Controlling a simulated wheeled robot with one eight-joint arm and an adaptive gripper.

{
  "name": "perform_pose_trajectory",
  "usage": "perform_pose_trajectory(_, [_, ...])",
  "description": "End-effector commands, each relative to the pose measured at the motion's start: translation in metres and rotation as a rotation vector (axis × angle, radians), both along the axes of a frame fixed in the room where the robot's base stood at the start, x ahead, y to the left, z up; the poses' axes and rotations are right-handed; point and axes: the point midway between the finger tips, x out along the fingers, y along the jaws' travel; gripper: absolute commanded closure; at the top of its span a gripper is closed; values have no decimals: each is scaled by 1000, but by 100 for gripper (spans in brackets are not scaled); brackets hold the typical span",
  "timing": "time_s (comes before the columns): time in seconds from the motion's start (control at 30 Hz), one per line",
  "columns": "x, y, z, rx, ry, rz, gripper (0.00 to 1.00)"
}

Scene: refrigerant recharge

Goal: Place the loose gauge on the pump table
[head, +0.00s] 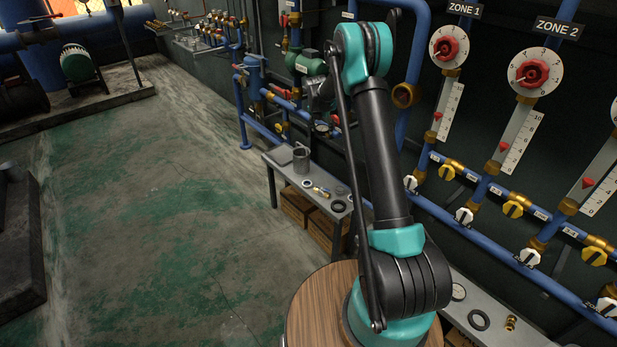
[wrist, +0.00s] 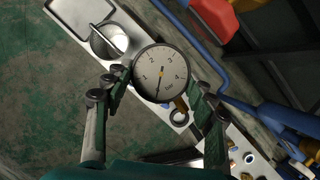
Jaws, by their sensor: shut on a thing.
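My gripper (wrist: 160,88) is shut on the loose gauge (wrist: 160,73), a round pressure gauge with a pale dial, dark rim and yellow needle. The dial faces the wrist camera, with one finger on each side. In the head view the gauge (head: 322,129) shows small and partly hidden beside my arm, near the blue pipes. A narrow grey table (head: 318,172) stands below by the wall, and I take it for the pump table. It also shows beneath the gauge in the wrist view (wrist: 70,37). The gap between gauge and table is hard to judge.
The table bears a grey cup (head: 301,159), a flat tray (wrist: 80,12), a dark ring (wrist: 179,117) and small fittings. The floor to the left is open.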

Motion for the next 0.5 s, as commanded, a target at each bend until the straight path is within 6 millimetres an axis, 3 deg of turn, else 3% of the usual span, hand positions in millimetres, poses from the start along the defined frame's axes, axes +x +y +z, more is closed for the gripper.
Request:
perform_pose_trajectory(0.03, [6,-1,-20,0,-1,6,78])
perform_pose_trajectory(0.2, [17,-3,-65,0,-2,26,78])
perform_pose_trajectory(0.5, [21,-4,-109,0,-2,36,78])
